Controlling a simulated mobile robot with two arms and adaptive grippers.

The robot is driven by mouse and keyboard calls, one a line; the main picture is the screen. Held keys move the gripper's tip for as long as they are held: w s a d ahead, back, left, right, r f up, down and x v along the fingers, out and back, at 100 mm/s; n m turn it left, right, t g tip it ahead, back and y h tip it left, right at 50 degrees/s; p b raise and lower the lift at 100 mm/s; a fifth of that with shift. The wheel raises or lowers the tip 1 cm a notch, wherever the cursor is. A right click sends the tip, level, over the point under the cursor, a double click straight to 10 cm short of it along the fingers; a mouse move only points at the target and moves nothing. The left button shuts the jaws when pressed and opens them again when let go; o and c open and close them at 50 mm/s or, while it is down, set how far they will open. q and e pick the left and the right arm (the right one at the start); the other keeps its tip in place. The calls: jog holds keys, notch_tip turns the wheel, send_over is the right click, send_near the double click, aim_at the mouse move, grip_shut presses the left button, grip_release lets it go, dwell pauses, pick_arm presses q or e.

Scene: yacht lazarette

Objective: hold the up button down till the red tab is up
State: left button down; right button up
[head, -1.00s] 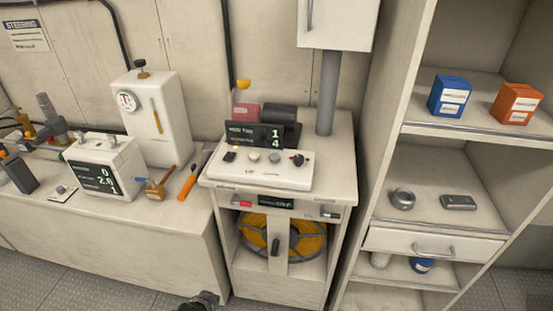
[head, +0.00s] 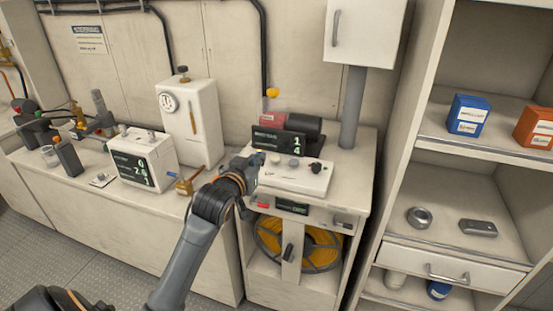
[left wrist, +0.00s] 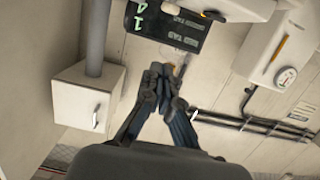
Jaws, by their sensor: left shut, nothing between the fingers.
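The control panel (head: 290,180) is a pale box with buttons and a dark knob (head: 316,167) on the middle bench. Two pale buttons (head: 285,161) show on it; I cannot read which is up, and its left end is hidden by my gripper. A dark display (head: 278,140) behind it reads 1 and 4; it shows upside down in the left wrist view (left wrist: 165,25). A red block (head: 272,122) stands behind the display; I cannot tell if it is the tab. My left gripper (head: 254,162) is shut and empty at the panel's left end; its fingers show in the wrist view (left wrist: 158,72). Contact is unclear.
A white wall cabinet (head: 365,32) and grey post (head: 352,108) stand at the back right of the bench. A yellow hose reel (head: 325,250) sits below. A gauge box (head: 190,120) and a display box (head: 140,160) stand to the left. Open shelves are at right.

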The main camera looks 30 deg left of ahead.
pick_arm(q)
jog(key=p, duration=0.2)
send_over(272, 169)
jog(key=shift+s+f, duration=0.1)
jog(key=shift+f, duration=0.75)
notch_tip(272, 169, down, 3)
jog(key=shift+r+p, duration=0.1)
jog(key=shift+p, duration=0.4)
jog(key=shift+f, duration=0.65)
jog(key=shift+f, duration=0.2)
